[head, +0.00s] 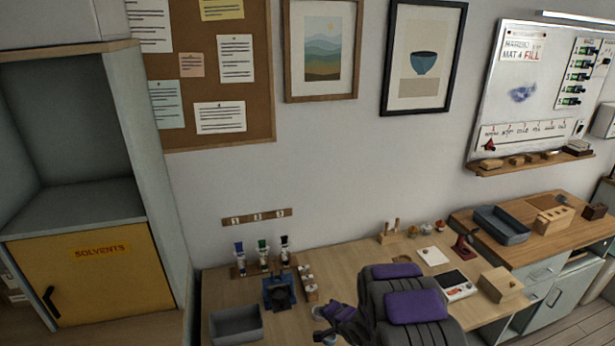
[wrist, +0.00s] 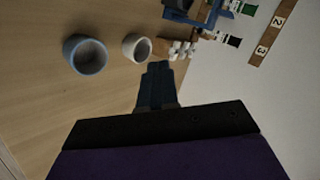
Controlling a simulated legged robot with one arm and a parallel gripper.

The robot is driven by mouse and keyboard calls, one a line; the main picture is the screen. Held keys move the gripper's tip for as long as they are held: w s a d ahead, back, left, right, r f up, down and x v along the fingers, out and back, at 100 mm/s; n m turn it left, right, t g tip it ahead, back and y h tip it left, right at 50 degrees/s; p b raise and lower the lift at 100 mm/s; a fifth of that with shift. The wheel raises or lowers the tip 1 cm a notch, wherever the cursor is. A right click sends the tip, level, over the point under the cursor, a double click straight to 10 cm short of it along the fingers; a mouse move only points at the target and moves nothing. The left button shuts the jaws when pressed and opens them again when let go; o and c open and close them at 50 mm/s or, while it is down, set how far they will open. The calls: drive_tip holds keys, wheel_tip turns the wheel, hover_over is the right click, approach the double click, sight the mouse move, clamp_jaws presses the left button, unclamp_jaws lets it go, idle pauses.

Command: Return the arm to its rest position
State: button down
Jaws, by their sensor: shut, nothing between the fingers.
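My arm (head: 400,300) shows at the lower middle of the head view, dark grey with purple panels, reaching over the wooden bench. In the wrist view my gripper (wrist: 157,70) is shut with its dark fingers together and nothing between them. The fingertips point toward a row of small white pieces (wrist: 180,48) and a white cup (wrist: 137,47). I cannot tell from this view whether they touch. A blue-rimmed cup (wrist: 85,55) stands to the left of the white cup.
The bench (head: 235,290) holds a grey tray (head: 236,324), a blue stand (head: 279,292) and a rack with several tubes (head: 262,262). A box (head: 499,285) and a flat white device (head: 456,286) lie right of my arm. A yellow solvents cabinet (head: 85,275) stands left.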

drive_tip(key=s+d+r+n+g+h+b, duration=0.35)
drive_tip(key=s+d+r+h, duration=0.25)
drive_tip(key=s+d+r, duration=0.85)
drive_tip(key=s+a+r+n+g, duration=0.1)
drive_tip(key=s+a+r+g, duration=0.1)
drive_tip(key=s, duration=1)
drive_tip(key=s+a+r+n+g+b, duration=0.1)
drive_tip(key=s+a+r+n+g, duration=0.1)
drive_tip(key=s, duration=0.9)
drive_tip(key=s+a+r+n+g+y+b, duration=0.1)
drive_tip(key=s+r, duration=0.5)
drive_tip(key=s, duration=0.6)
drive_tip(key=shift+s+a+n+g, duration=0.3)
drive_tip(key=shift+a+n+g, duration=0.4)
drive_tip(key=shift+g, duration=0.45)
